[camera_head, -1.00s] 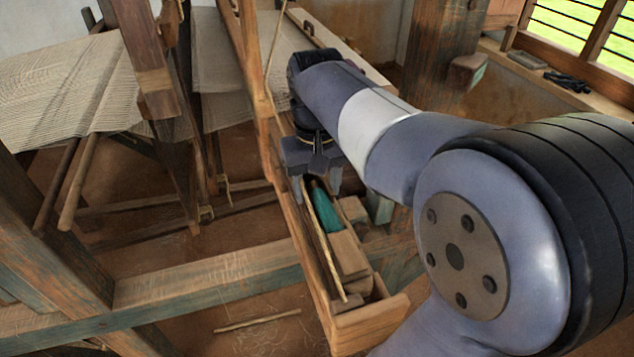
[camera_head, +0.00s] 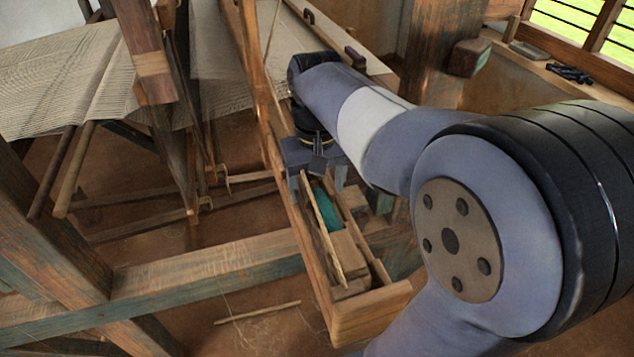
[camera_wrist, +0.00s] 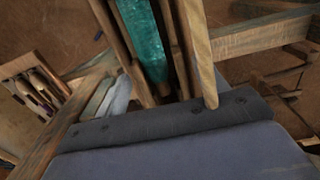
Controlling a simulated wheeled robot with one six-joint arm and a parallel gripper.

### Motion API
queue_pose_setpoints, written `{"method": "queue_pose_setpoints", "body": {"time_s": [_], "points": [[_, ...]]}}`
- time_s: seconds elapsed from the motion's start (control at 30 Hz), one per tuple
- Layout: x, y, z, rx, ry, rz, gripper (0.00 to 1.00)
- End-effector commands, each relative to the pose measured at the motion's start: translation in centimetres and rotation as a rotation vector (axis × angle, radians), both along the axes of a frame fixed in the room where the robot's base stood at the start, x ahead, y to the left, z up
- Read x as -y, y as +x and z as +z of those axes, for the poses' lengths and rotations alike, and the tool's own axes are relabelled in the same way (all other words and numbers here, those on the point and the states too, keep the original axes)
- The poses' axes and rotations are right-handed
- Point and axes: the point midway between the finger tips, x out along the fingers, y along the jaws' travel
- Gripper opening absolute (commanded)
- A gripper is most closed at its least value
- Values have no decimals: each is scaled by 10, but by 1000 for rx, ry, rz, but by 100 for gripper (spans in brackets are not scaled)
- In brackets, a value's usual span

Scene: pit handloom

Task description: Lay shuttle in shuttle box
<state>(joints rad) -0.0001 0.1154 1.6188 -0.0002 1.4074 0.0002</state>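The shuttle shows as a strip of teal yarn (camera_head: 326,211) in brown wood. It lies lengthwise inside the narrow wooden shuttle box (camera_head: 372,316). In the wrist view the teal yarn (camera_wrist: 140,38) runs between wooden strips, directly ahead of my gripper's dark edge. My gripper (camera_head: 317,180) is over the far part of the box, pointing down. Its two fingers stand apart on either side of the shuttle and look open. The fingertips are partly hidden by the box walls, and my arm covers the far end. Contact with the shuttle cannot be made out.
A thin pale stick (camera_head: 322,230) slants along the box's left side, close to the gripper. Wooden blocks (camera_head: 349,262) fill the near end of the box. Loom posts and a heavy beam (camera_head: 200,275) stand left. A woven warp sheet (camera_head: 65,85) spreads at upper left.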

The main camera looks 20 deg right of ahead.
Motion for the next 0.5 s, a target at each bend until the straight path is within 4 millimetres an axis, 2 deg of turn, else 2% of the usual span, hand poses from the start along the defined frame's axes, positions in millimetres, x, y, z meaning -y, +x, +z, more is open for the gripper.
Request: {"method": "queue_pose_setpoints", "body": {"time_s": [0.1,0.33,0.5], "points": [[0,0,0,0,0,0,76],[0,0,1,-1,0,0,76],[0,0,11,-1,0,0,76]]}}
